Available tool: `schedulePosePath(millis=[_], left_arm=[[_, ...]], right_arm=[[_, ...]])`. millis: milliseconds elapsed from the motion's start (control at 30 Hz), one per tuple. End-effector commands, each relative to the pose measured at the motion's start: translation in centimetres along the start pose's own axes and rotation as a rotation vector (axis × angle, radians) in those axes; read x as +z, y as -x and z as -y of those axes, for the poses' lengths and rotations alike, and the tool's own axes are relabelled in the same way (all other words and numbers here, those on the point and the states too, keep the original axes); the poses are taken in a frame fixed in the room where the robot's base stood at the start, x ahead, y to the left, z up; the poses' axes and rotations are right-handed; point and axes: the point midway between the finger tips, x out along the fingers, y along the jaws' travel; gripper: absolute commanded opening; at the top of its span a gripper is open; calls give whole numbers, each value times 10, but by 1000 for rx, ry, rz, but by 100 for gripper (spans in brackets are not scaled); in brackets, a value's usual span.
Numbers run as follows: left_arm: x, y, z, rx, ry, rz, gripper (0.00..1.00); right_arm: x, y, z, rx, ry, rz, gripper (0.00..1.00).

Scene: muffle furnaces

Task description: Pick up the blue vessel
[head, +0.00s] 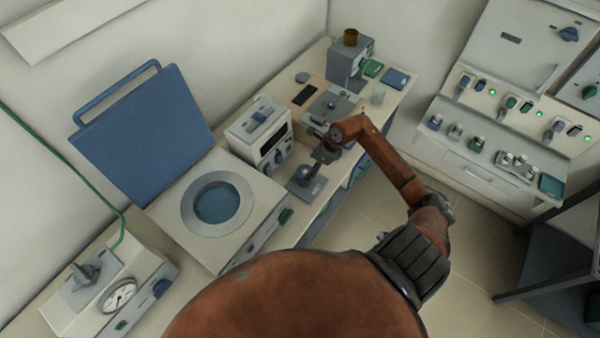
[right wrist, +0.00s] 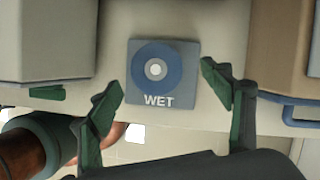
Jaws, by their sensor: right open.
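The blue vessel (right wrist: 141,72) is round, with a pale centre, seen from above in the right wrist view. It stands on a grey-blue square mat (right wrist: 192,92) marked WET. In the head view the vessel (head: 304,174) and its mat (head: 309,192) are on the bench beside a white box with a dial. My right gripper (right wrist: 162,77) is open, its green fingers apart on either side of the mat's near part in the picture, holding nothing. In the head view the right gripper (head: 322,155) is just above and right of the vessel. My left gripper is not in view.
A white instrument (head: 246,124) stands left of the mat, close to it. A furnace with a raised blue lid (head: 145,105) is further left. A grey device (head: 346,62) is at the bench's far end. Open floor (head: 370,225) lies right of the bench.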

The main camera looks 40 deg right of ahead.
Motion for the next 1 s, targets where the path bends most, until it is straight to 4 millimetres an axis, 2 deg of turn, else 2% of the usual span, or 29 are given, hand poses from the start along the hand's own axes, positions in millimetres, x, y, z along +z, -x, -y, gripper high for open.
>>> schedulePosePath(millis=[100,167,267,400,500,667,900,1000], left_arm=[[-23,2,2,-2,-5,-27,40],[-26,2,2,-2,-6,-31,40],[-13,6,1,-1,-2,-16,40],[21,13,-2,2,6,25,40],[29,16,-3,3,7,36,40],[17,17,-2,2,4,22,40],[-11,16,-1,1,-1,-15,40],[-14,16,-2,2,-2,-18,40]], right_arm=[[-6,-10,-2,1,-11,0,73],[-8,-15,-1,-1,-13,1,73],[-9,-24,0,-2,-19,1,73],[-5,-41,0,1,-20,4,73],[-6,-55,0,0,-19,2,73],[-6,-69,1,-3,-16,1,73],[-5,-71,1,-3,-13,1,73],[-5,-71,1,-3,-13,1,66]])
